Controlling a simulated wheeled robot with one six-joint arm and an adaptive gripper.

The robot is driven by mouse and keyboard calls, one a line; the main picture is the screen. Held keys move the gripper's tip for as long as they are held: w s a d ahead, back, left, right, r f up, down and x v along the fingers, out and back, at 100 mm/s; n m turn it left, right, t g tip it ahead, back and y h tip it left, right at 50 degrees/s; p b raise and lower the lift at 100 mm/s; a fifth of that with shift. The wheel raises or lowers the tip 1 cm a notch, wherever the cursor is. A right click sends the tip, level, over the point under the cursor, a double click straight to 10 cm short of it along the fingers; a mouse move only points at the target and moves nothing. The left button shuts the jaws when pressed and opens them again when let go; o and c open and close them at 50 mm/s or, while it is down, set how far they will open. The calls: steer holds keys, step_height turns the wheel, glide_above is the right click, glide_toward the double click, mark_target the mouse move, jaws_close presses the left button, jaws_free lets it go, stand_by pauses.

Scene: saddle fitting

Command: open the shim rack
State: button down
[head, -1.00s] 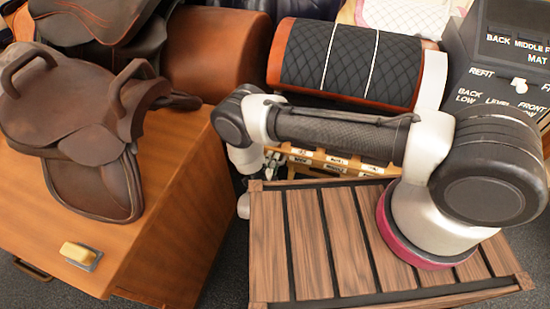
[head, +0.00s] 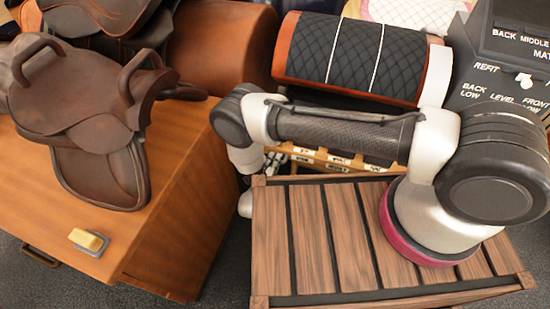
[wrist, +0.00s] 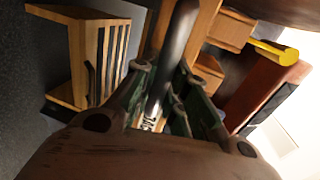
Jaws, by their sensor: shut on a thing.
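The shim rack (head: 335,161) is a light wooden piece with a row of small white labels, low behind my arm in the head view. Most of it is hidden by my arm and the slatted deck. My gripper (head: 273,161) is partly seen at the rack's left end. In the wrist view my gripper (wrist: 163,88) has its green-lined fingers shut around a dark grey bar (wrist: 177,48), which looks like the rack's handle. A white label (wrist: 148,124) shows between the fingers. How far the rack is open cannot be told.
A brown saddle (head: 90,105) and a yellow-topped block (head: 89,241) sit on the wooden cabinet (head: 185,225) at left. A quilted black roll (head: 352,58) lies behind the rack. A dark labelled box (head: 500,80) stands at right. Grey floor shows between cabinet and deck.

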steer(key=shift+s+a, duration=0.2)
steer(key=shift+s, duration=0.35)
steer(key=c, duration=1.4)
jaws_free()
steer(key=shift+r, duration=0.1)
